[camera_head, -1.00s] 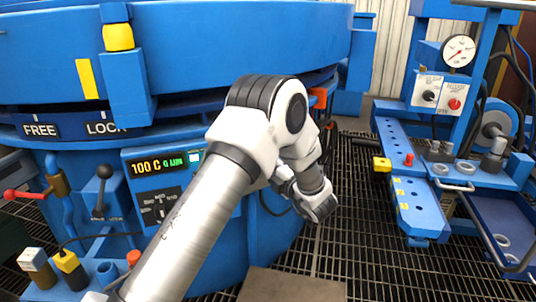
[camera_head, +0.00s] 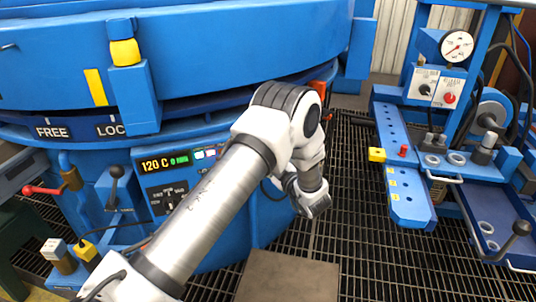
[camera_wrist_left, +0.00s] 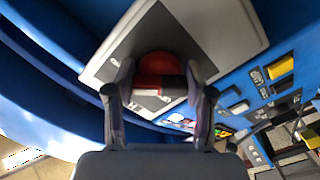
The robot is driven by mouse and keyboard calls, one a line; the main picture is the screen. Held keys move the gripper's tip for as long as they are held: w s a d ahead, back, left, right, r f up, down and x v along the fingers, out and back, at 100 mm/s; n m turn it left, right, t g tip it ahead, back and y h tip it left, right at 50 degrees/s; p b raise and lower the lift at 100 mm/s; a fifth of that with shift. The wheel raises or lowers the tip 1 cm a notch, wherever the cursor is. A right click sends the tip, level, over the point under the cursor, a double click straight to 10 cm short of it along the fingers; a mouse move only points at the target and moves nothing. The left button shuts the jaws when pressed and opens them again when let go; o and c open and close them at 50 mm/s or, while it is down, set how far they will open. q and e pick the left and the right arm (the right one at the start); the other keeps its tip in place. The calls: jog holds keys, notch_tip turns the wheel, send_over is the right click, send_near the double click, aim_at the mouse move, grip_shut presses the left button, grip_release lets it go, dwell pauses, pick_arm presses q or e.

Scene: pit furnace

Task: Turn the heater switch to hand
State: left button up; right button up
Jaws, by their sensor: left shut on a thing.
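In the left wrist view my left gripper (camera_wrist_left: 158,78) has its two fingers on either side of a round red knob (camera_wrist_left: 158,63), with a dark part below it, on a light grey plate on a blue surface. It is shut on this knob; I cannot read which way it points. In the head view my left arm reaches across the middle and bends down at the elbow; its fingers are hidden. A black selector panel (camera_head: 168,197) with white lettering, partly behind the arm, sits under a lit display (camera_head: 165,163) reading 120 C. My right gripper is not in view.
The blue furnace body (camera_head: 210,80) fills the left and centre. A black lever (camera_head: 117,172) and a red handle (camera_head: 42,190) stand at the left. A blue stand with a gauge (camera_head: 457,45) and switch boxes is at the right. Open grating (camera_head: 350,215) lies between.

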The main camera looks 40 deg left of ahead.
pick_arm(q)
jog(key=shift+m, duration=0.4)
jog(key=o, duration=1.2)
jog(key=shift+c, duration=0.2)
jog(key=v, duration=1.2)
jog(key=shift+f, duration=0.1)
